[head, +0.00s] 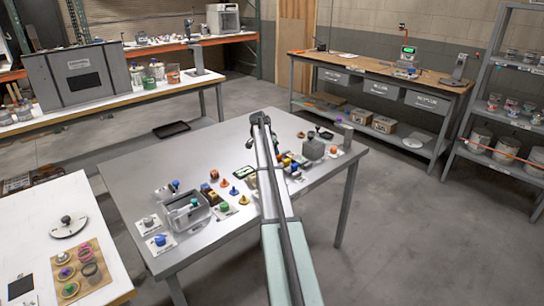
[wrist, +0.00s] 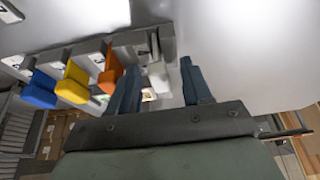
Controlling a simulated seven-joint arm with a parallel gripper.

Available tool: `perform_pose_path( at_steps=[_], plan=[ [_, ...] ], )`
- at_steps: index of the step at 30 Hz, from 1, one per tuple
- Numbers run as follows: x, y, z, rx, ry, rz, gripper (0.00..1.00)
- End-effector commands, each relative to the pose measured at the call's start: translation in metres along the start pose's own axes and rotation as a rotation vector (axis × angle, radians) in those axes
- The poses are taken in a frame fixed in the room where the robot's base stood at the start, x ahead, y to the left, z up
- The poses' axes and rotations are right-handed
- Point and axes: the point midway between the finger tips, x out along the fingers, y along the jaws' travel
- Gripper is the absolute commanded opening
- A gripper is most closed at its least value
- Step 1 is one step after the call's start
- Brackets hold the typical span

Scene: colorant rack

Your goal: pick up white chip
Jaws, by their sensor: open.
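The white chip (wrist: 157,77) stands at the right end of a row in a grey rack (wrist: 128,38) in the wrist view. My gripper (wrist: 161,66) is open, with one dark blue finger on each side of the white chip in the picture. I cannot tell whether either finger touches it. The orange chip (wrist: 111,70) stands just left of the left finger. The yellow chip (wrist: 74,83) and blue chip (wrist: 41,90) are farther left. In the head view my gripper (head: 274,142) is above the table's far part; I cannot make out the white chip there.
The grey table (head: 135,185) also holds a grey bin (head: 190,214), several small coloured pieces and a grey block (head: 313,149). A white table (head: 40,230) stands at the left.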

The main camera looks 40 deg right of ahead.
Motion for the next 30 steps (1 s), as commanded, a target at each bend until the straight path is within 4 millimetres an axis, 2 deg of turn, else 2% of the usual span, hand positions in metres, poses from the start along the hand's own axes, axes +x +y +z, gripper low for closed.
perform_pose_path(
  at_steps=[4, 19, 30],
  plan=[
    [-0.0005, -0.0001, -0.0001, 0.0, 0.0, 0.0, 0.49],
    [-0.0009, -0.0001, 0.0, 0.0, 0.0, 0.0, 0.01],
    [-0.0043, -0.0003, -0.0016, 0.0, 0.001, -0.001, 0.0]
  ],
)
